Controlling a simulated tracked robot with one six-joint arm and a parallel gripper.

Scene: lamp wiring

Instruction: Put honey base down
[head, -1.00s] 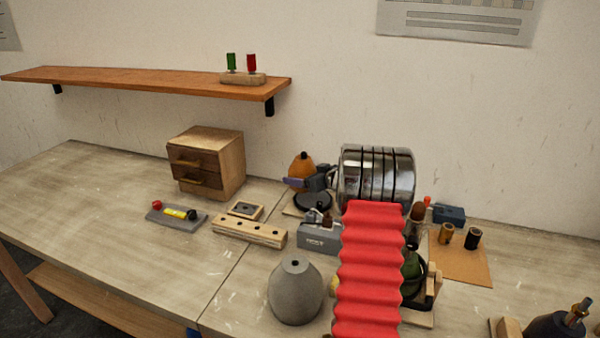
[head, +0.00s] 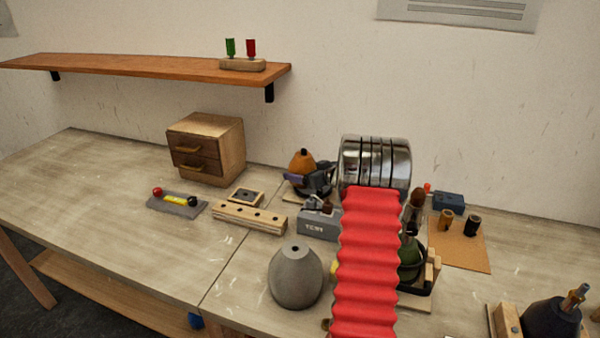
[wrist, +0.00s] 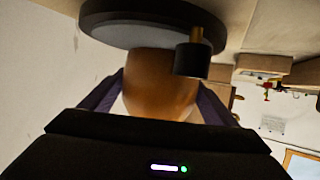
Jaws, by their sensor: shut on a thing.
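The honey base (head: 302,162) is a rounded orange-brown body with a dark top, upright near the back of the bench in the head view. My gripper (head: 308,182) is closed around it. In the wrist view, the purple fingers of my gripper (wrist: 158,100) press on both sides of the honey body (wrist: 160,85). A wide dark disc (wrist: 150,18) lies at the far end of that body, close to a pale surface. I cannot tell whether the base touches the surface. My red ribbed arm cover hides part of the bench.
A shiny metal ribbed object (head: 375,160) stands right of the honey base. A grey box (head: 319,225) and a wooden block with holes (head: 250,217) are in front. A grey vase-like base (head: 296,275) stands nearer. A drawer box (head: 207,150) is left; the left bench is mostly clear.

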